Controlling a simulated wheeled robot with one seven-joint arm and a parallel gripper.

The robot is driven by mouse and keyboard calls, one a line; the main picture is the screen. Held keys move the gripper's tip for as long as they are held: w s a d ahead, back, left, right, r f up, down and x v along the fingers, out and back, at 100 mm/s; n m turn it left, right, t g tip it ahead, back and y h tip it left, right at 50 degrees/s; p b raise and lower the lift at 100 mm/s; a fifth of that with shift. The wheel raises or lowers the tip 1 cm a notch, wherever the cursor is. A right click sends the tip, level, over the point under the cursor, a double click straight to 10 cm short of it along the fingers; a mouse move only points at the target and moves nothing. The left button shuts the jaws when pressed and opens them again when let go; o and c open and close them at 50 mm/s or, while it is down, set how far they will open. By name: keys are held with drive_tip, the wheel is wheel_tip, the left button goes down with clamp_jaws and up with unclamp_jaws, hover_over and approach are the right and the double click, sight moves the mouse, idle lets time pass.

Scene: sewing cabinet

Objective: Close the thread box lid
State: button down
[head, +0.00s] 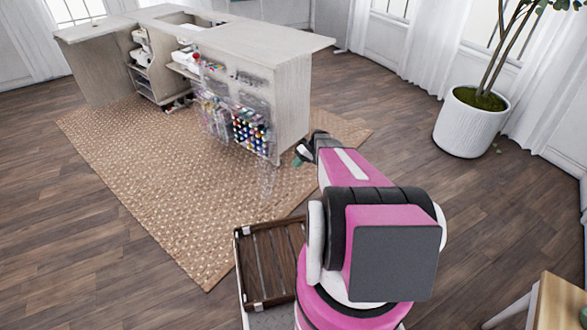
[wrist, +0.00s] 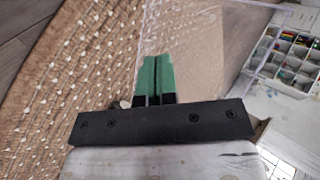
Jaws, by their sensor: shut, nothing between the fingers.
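The thread box (head: 250,135) is a clear compartment case of colourful spools on the end of the sewing cabinet. Its transparent lid (head: 268,183) appears open, hanging out below the spools over the rug. My gripper (head: 300,157) is just right of the box and lid in the head view, partly hidden by my arm. In the wrist view my gripper's green fingers (wrist: 157,60) are shut together and empty. They overlap a clear panel (wrist: 205,30), seemingly the lid; I cannot tell whether they touch it. Compartments with coloured items (wrist: 286,55) show at the upper right.
The pale wooden sewing cabinet (head: 255,42) stands on a woven rug (head: 150,170). Other clear cases (head: 212,105) sit beside the thread box. A potted plant (head: 470,125) stands at the right. The wood floor between plant and cabinet is clear.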

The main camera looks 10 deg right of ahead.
drive_tip(key=a+r+x, duration=0.1)
drive_tip(key=r+x, duration=0.1)
drive_tip(key=x, duration=0.9)
drive_tip(key=shift+s+a, duration=0.15)
drive_tip(key=shift+a, duration=0.15)
